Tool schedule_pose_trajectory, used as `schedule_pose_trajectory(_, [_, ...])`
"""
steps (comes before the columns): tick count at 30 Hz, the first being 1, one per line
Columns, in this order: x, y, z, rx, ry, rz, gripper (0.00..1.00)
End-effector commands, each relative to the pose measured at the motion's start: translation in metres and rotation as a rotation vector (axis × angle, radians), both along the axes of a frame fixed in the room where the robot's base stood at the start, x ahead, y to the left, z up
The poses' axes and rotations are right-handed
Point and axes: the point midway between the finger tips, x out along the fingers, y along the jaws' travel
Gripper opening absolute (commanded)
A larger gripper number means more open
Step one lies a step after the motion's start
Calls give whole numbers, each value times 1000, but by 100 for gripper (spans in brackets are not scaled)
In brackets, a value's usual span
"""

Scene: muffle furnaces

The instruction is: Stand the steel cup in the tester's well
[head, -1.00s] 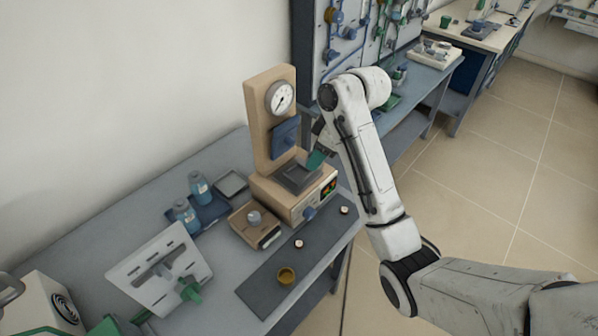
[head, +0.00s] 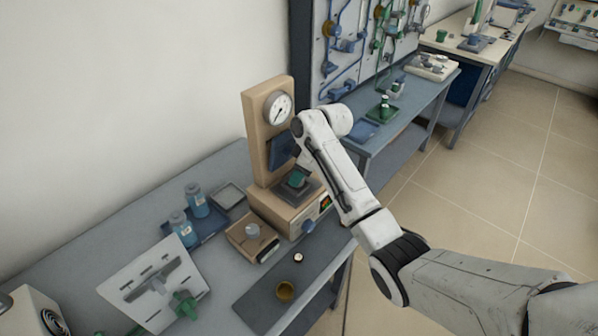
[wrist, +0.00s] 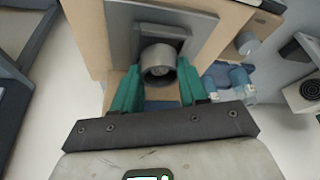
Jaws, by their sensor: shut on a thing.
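The tester (head: 262,140) is a tan upright stand with a round dial, a blue block and a tan base on the bench. A dark square plate (head: 312,190) with a raised edge lies on its base; in the wrist view a grey square frame (wrist: 200,35) surrounds a dark recess. My gripper (head: 297,180), with teal fingers, is low over this plate. In the wrist view my gripper (wrist: 160,78) is shut on the steel cup (wrist: 158,55), a short grey cylinder at the fingertips. The cup overlaps the recess; whether it touches the bottom I cannot tell. The head view hides the cup.
A small tan box (head: 240,238) with a grey cylinder on it stands left of the tester. Blue bottles (head: 196,200) and a white slanted panel (head: 130,270) stand farther left.

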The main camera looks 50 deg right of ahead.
Motion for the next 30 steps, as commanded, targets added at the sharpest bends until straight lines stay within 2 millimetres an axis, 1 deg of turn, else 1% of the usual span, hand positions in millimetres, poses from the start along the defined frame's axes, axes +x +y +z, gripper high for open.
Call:
schedule_pose_trajectory(8, [0, 0, -3, -1, -1, 1, 11])
schedule_pose_trajectory(24, [0, 0, -15, 0, 1, 0, 11])
schedule_pose_trajectory(25, [-1, 0, -16, 0, 1, 0, 44])
schedule_pose_trajectory(30, [-1, 1, -17, 2, 3, 0, 60])
